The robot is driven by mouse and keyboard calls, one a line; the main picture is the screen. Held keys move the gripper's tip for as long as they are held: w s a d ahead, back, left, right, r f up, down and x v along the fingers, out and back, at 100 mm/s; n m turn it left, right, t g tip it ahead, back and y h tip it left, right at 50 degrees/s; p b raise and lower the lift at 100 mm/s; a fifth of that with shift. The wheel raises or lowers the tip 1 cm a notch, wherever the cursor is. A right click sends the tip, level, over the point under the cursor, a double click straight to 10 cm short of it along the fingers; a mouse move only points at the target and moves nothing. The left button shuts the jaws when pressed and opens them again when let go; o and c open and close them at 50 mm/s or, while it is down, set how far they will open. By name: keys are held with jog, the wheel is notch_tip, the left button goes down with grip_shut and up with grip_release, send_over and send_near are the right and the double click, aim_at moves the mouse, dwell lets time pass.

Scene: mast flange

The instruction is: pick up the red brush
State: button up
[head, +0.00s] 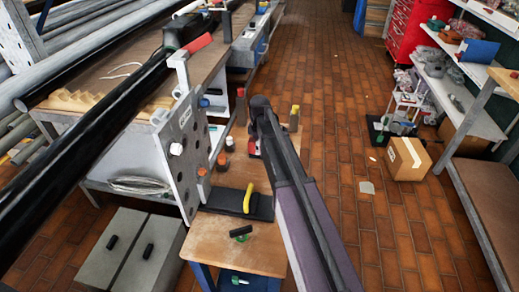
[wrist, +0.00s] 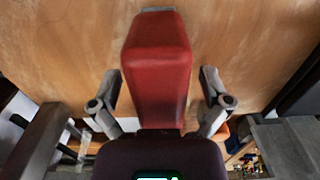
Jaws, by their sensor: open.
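The red brush (wrist: 158,62) shows large in the wrist view as a red, block-like shape with a grey edge at its far end. It is over a light wooden surface. My gripper (wrist: 160,92) is open, with one finger on each side of the red shape and a gap on both sides. Its near end is hidden by the dark gripper body. In the head view a small red patch (head: 252,149) shows beside my arm, on the wooden bench; my arm hides most of that spot and the fingers.
The wooden bench (head: 225,245) carries a black tray with a yellow handle (head: 249,197), a small black item (head: 240,231) and orange-capped bottles (head: 222,162). A grey perforated plate (head: 187,160) stands at its left. A cardboard box (head: 408,158) is on the floor, right.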

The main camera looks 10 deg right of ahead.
grip_shut()
dwell(0.4)
jog(key=shift+r, duration=0.15)
notch_tip(320, 180, up, 4)
jog(key=p, duration=0.4)
jog(key=s+r+p, duration=0.1)
jog(key=s, duration=1.5)
jog(key=shift+r, duration=0.1)
jog(key=c, duration=0.7)
grip_release()
jog(key=c, duration=0.4)
